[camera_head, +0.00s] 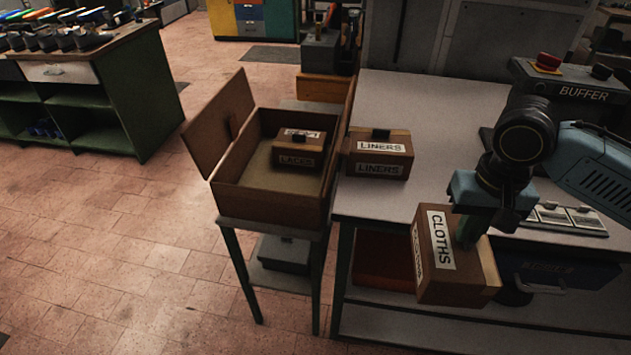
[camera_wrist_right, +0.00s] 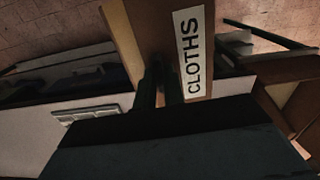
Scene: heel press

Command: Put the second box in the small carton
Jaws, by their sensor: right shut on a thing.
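My right gripper (camera_head: 468,232) is shut on a brown box labelled CLOTHS (camera_head: 432,265), held tilted in front of the bench's front edge. In the right wrist view the CLOTHS box (camera_wrist_right: 150,40) is between the fingers (camera_wrist_right: 160,85). The open carton (camera_head: 262,200) stands on a small stand left of the bench, its flaps raised. A box labelled LACES (camera_head: 298,160) sits inside it, toward the far right. A box labelled LINERS (camera_head: 378,156) stands on the bench's left edge, beside the carton. My left gripper is out of view.
The grey bench top (camera_head: 430,110) is mostly clear at its middle. A BUFFER control box (camera_head: 575,90) with a red button is at the back right. A flat panel (camera_head: 565,217) lies near the front edge. The near part of the carton floor is bare.

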